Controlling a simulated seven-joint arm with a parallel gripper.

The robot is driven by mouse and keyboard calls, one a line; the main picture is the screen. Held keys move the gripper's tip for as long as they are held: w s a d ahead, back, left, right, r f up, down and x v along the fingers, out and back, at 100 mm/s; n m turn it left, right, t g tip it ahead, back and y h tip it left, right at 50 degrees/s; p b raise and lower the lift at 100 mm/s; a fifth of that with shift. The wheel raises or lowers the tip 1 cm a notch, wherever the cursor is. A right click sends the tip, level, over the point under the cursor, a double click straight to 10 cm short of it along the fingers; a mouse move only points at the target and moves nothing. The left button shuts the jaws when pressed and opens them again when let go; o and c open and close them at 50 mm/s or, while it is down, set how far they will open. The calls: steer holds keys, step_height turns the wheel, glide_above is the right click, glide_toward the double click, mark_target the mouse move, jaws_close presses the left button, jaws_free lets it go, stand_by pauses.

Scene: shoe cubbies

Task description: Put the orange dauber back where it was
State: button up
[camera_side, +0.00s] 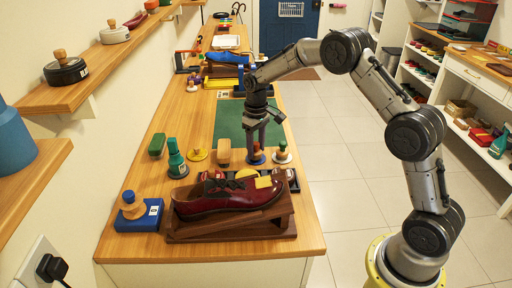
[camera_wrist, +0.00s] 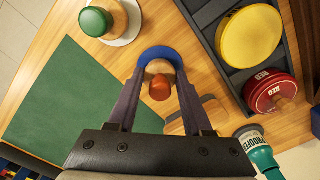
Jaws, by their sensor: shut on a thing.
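In the wrist view, the gripper (camera_wrist: 160,74) has a finger on each side of the dauber (camera_wrist: 159,88), which has a wooden body and an orange knob. A blue disc (camera_wrist: 155,52) lies under the dauber; it also shows in the side view (camera_side: 255,160). I cannot tell whether the dauber touches it. A green-topped dauber (camera_wrist: 96,21) stands on a white disc (camera_wrist: 127,33) beside it. A yellow disc (camera_side: 197,155) lies bare farther left.
A dark tray (camera_wrist: 232,83) holds a yellow tin (camera_wrist: 249,37) and a red tin (camera_wrist: 269,90). A green bottle (camera_side: 176,160) and a wooden brush (camera_side: 224,151) stand nearby. A dark red shoe (camera_side: 222,196) rests in front. The green mat (camera_side: 229,120) has bare space.

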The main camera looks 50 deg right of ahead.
mark_target(256, 143)
steer(key=shift+f, duration=0.1)
steer(key=o, duration=1.2)
step_height(256, 143, up, 12)
steer(key=shift+r, duration=0.25)
steer(key=s+a+r+t, duration=0.25)
steer(key=s+r, duration=0.25)
steer(key=s, duration=0.4)
steer(key=s+a+r+t, duration=0.1)
steer(key=s+a+r, duration=0.2)
steer(key=s+r, duration=0.45)
steer(key=shift+s+a+f+t, duration=0.35)
steer(key=shift+s+f, duration=0.7)
steer(key=shift+s, duration=1.9)
steer(key=shift+s+a+f+t, duration=0.35)
steer(key=shift+s+f, duration=0.75)
steer(key=shift+s, duration=1.8)
steer(key=shift+s+a+f+t, duration=0.35)
steer(key=shift+s+f, duration=0.7)
steer(key=shift+s, duration=1.9)
